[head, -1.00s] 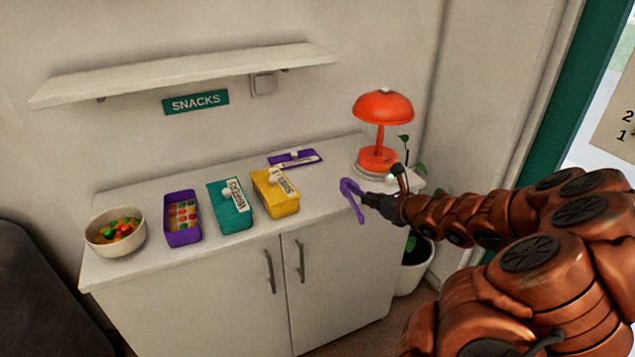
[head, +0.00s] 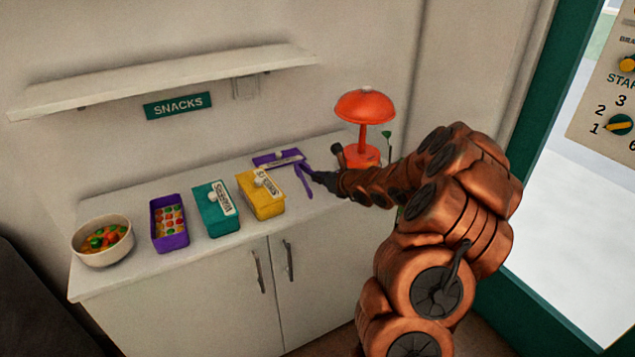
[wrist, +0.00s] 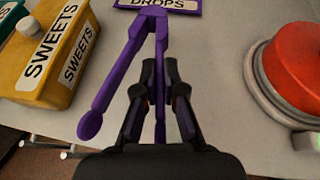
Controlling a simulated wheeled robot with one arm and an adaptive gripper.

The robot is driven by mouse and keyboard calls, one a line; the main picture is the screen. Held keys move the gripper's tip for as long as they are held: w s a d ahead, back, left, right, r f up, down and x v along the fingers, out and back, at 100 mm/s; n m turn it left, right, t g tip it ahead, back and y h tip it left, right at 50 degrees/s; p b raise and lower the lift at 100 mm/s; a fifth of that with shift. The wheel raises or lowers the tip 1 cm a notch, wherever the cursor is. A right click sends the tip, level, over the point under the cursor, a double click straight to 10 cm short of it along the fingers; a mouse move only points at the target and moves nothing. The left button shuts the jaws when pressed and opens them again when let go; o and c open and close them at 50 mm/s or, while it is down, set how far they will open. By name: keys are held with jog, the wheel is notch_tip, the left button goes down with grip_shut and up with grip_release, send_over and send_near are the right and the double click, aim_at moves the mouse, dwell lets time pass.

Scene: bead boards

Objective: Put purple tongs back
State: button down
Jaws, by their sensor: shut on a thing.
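The purple tongs (wrist: 118,75) show large in the wrist view. My gripper (wrist: 157,68) is shut on one arm of the tongs; their other arm, with a rounded tip, spreads free to the left. In the head view my gripper (head: 312,172) holds the tongs (head: 303,181) at the right part of the white cabinet top, right of the yellow box. Whether the tongs touch the top I cannot tell. A purple lid (head: 277,159) labelled "DROPS" in the wrist view (wrist: 172,5) lies behind them. An open purple box (head: 169,234) of coloured sweets stands at the left.
A yellow box (head: 262,203) and a teal box (head: 213,217), both lidded, stand between the purple box and my gripper. A bowl of sweets (head: 103,256) is far left. A red lamp (head: 364,107) stands close on the right. A shelf (head: 160,84) hangs above.

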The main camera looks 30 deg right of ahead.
aim_at(318, 191)
jog(key=shift+w+f, duration=0.15)
jog(key=shift+w, duration=0.6)
jog(key=shift+f+p, duration=0.6)
jog(key=shift+f, duration=1.1)
jog(key=shift+f, duration=0.1)
jog(key=c, duration=1.3)
grip_release()
jog(key=shift+o, duration=0.2)
jog(key=shift+s+r, duration=0.15)
jog(key=shift+r, duration=0.05)
jog(key=a+b+v, duration=0.1)
jog(key=b+v, duration=0.1)
jog(key=v, duration=0.9)
jog(key=shift+s+d, duration=0.4)
jog(key=shift+d, duration=0.1)
